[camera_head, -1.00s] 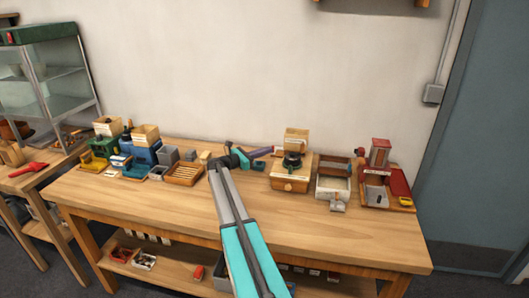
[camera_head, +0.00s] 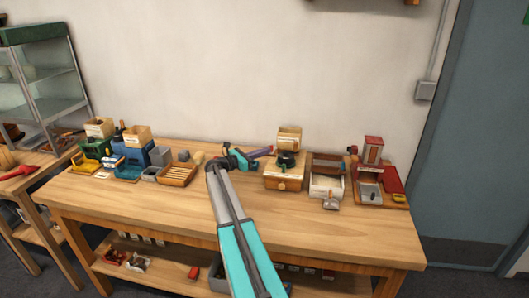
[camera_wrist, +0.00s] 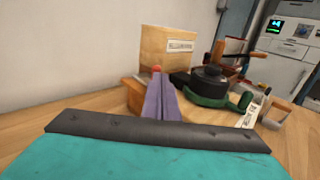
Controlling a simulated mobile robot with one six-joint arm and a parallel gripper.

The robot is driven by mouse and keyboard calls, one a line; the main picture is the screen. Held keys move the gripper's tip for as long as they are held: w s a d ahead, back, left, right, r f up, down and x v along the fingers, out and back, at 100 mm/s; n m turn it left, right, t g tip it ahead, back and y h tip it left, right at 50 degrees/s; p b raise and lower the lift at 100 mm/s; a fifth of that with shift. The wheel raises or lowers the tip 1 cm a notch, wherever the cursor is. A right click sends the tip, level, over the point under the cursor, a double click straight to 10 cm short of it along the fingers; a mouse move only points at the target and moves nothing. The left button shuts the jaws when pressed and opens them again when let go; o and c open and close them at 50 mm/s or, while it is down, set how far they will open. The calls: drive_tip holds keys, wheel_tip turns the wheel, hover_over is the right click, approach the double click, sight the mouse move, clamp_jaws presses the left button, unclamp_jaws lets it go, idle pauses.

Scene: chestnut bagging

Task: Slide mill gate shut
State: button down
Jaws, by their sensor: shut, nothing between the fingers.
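The mill (camera_head: 285,181) is a wooden box with a dark-and-green crank top and a pale wooden hopper (camera_head: 289,138), on the bench right of centre. In the wrist view the labelled hopper (camera_wrist: 167,55) stands straight ahead, with the green-and-black crank (camera_wrist: 210,85) to its right. My gripper (camera_head: 270,150) has purple fingers, shut and empty, pointing right at the mill's left side. In the wrist view the fingers (camera_wrist: 160,103) overlap the mill. A small red spot (camera_wrist: 157,69) shows at their tip. I cannot tell if they touch anything. The gate cannot be made out clearly.
Right of the mill stand an open wooden box (camera_head: 327,180) and a red device (camera_head: 372,152). On the left are a slatted wooden tray (camera_head: 177,175) and blue and yellow machines. The front of the wooden bench (camera_head: 160,213) is clear.

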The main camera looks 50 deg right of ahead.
drive_tip(key=b+v, duration=0.3)
drive_tip(key=v, duration=1)
drive_tip(key=shift+w, duration=0.25)
